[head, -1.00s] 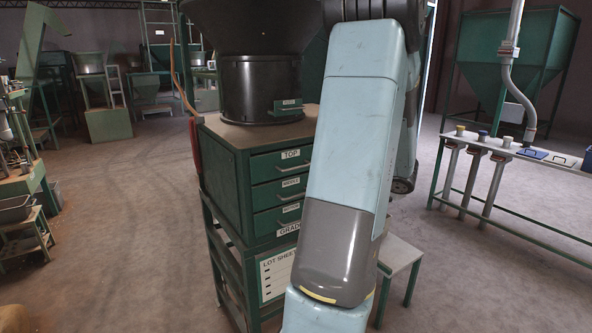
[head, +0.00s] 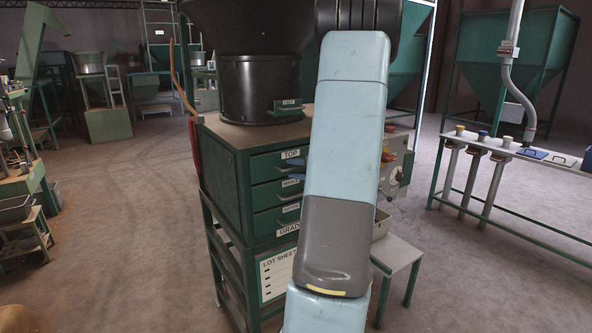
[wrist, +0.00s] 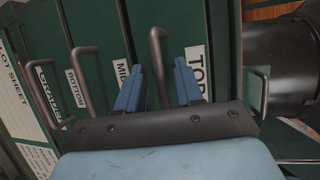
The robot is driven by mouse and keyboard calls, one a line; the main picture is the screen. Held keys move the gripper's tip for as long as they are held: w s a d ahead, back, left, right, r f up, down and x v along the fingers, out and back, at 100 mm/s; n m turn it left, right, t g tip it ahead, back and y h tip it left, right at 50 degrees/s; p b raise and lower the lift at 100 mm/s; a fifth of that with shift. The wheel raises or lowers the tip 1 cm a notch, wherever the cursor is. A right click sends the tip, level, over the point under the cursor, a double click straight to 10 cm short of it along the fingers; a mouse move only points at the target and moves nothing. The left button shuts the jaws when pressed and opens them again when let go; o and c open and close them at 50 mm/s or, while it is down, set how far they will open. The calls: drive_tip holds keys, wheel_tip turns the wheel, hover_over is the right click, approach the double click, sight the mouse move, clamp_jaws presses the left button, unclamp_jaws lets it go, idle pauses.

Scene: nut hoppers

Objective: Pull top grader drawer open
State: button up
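The green grader cabinet (head: 225,170) stands under the black hopper, with its drawers looking shut. The top drawer (head: 264,168) carries the TOP label, which also shows in the wrist view (wrist: 196,72). My gripper (wrist: 160,75) is open, with its two blue fingers on either side of the top drawer's bar handle (wrist: 156,45). The handle stands between the fingers with gaps on both sides; how deep it sits between them is hard to tell.
The middle drawer's handle (wrist: 88,75) and bottom drawer's handle (wrist: 45,90) lie to the left in the wrist view. A hopper handle (wrist: 262,90) is to the right. A small table (head: 400,252) stands right of the cabinet. The floor at left is open.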

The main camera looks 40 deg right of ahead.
drive_tip(key=shift+c, duration=0.4)
clamp_jaws()
